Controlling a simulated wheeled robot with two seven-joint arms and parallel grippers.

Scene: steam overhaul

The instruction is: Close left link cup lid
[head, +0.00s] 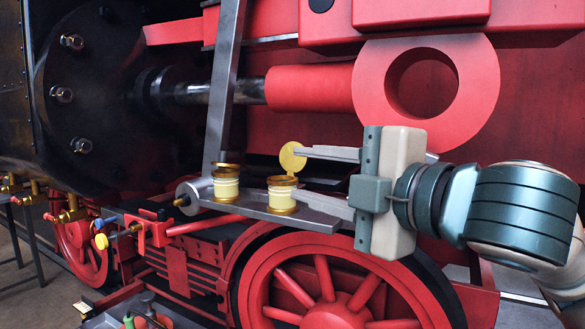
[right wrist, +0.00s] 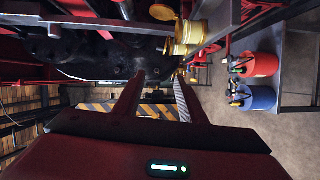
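Two cream-and-brass cups stand on the grey link bar in the head view. The left cup (head: 226,185) has a flat brass lid (head: 228,166) lying over its top. The right cup (head: 282,194) has its round brass lid (head: 292,157) standing up, open. My right gripper (head: 304,172) comes in from the right with its fingers apart and empty; its upper fingertip is close to the raised lid, contact unclear. In the right wrist view, a raised lid (right wrist: 163,12) and a cup (right wrist: 190,36) lie beyond the parted fingers (right wrist: 158,76). My left gripper is out of view.
A slanted grey rod (head: 223,90) rises behind the left cup. A red rod with a large ring end (head: 480,85) is above my right gripper, and a red spoked wheel (head: 340,290) is below.

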